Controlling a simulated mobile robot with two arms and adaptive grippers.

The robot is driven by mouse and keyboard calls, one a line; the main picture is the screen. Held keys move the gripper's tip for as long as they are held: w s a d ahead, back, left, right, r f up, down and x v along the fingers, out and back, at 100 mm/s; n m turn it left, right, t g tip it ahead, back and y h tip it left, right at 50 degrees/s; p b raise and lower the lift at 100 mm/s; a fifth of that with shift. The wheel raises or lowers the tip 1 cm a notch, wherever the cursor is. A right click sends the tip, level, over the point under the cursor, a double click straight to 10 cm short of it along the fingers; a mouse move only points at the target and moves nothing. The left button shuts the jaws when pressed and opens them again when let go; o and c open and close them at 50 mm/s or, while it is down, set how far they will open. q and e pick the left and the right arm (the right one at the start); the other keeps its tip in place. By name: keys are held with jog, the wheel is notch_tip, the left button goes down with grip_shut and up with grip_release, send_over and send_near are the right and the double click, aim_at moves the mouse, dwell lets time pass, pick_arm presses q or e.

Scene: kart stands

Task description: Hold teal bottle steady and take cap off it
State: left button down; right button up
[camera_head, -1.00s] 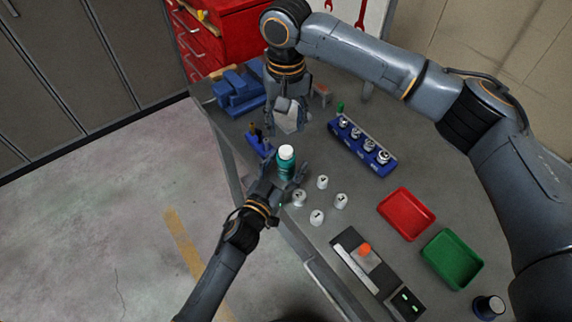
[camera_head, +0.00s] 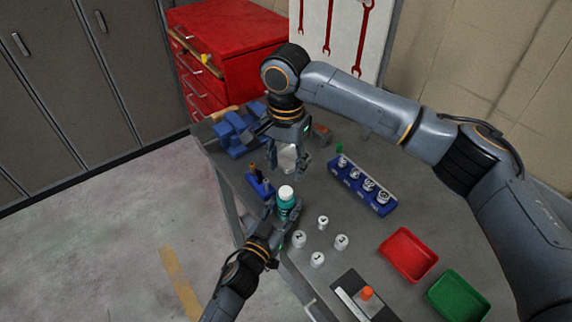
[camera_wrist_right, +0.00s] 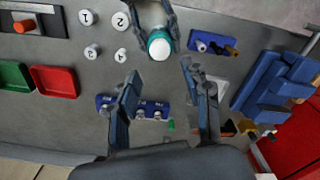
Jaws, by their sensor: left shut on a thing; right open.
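The teal bottle (camera_head: 287,204) stands upright near the table's left edge with its white cap (camera_head: 286,192) on top. My left gripper (camera_head: 283,213) is shut around the bottle's body from the front. My right gripper (camera_head: 289,165) is open and empty, pointing down above the table behind the bottle. In the right wrist view its fingers (camera_wrist_right: 160,98) are apart, and the bottle's cap (camera_wrist_right: 160,46) lies beyond the fingertips, between the fingers of the left gripper (camera_wrist_right: 153,27). A pale item shows behind the right gripper's fingers.
Several white numbered cylinders (camera_head: 317,259) stand right of the bottle. A blue rack (camera_head: 362,185) with metal parts, a red tray (camera_head: 408,254) and a green tray (camera_head: 458,298) lie further right. A small blue holder (camera_head: 258,186) and a blue vise (camera_head: 237,130) are behind the bottle.

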aim_at(286, 191)
jog(key=m, duration=0.6)
pick_arm(q)
jog(key=shift+f, duration=0.1)
pick_arm(e)
jog(key=m, duration=0.3)
jog(key=shift+f+m, duration=0.1)
jog(key=shift+m, duration=0.2)
jog(key=shift+f, duration=3.9)
